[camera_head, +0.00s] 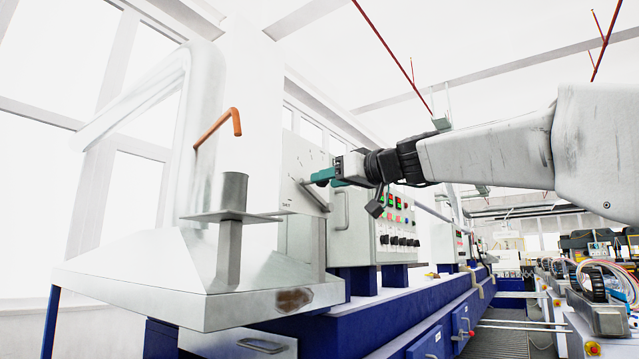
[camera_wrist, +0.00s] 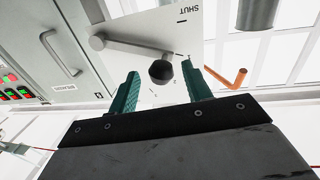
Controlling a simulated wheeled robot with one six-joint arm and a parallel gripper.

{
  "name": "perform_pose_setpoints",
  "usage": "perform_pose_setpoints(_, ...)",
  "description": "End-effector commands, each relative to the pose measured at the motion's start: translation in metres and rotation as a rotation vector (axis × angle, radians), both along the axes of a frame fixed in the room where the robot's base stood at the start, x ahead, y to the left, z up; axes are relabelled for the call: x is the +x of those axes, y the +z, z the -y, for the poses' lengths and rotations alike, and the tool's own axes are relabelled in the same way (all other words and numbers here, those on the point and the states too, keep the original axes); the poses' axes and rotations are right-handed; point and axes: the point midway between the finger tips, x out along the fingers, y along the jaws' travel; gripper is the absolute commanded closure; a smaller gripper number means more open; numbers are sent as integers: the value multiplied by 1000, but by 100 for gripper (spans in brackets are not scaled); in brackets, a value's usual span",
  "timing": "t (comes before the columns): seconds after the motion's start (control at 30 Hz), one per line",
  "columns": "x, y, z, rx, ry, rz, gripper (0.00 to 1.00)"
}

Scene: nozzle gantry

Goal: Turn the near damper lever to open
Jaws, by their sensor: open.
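The damper lever (camera_head: 315,197) is a grey bar on a pale upright dial plate (camera_head: 303,150), seen in the head view. In the wrist view the bar (camera_wrist: 130,46) runs from a round grey end to a black knob (camera_wrist: 161,72). My gripper (camera_head: 318,181) has teal fingers and is at the plate. In the wrist view my gripper (camera_wrist: 163,86) is open, with one finger on each side of the knob. I see no clear contact. In the head view the fingers hide the knob.
A grey control cabinet (camera_head: 395,215) with a handle, buttons and dark knobs stands right beside the plate. An orange bent rod (camera_head: 220,125) and a grey cylinder (camera_head: 234,190) stand to the left. A metal hood (camera_head: 180,265) sits below, on a blue machine base (camera_head: 400,320).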

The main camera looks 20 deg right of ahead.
Motion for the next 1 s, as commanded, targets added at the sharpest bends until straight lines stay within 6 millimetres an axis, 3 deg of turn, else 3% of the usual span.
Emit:
perform_pose_setpoints(0.2,20,0,-11,-1,0,0,51)
perform_pose_setpoints(0.5,23,0,-13,0,0,0,51)
perform_pose_setpoints(0.53,23,0,-13,0,0,0,54)
perform_pose_setpoints(0.7,23,0,-13,0,0,-1,100)
perform_pose_setpoints(1.0,24,2,-19,19,10,-15,100)
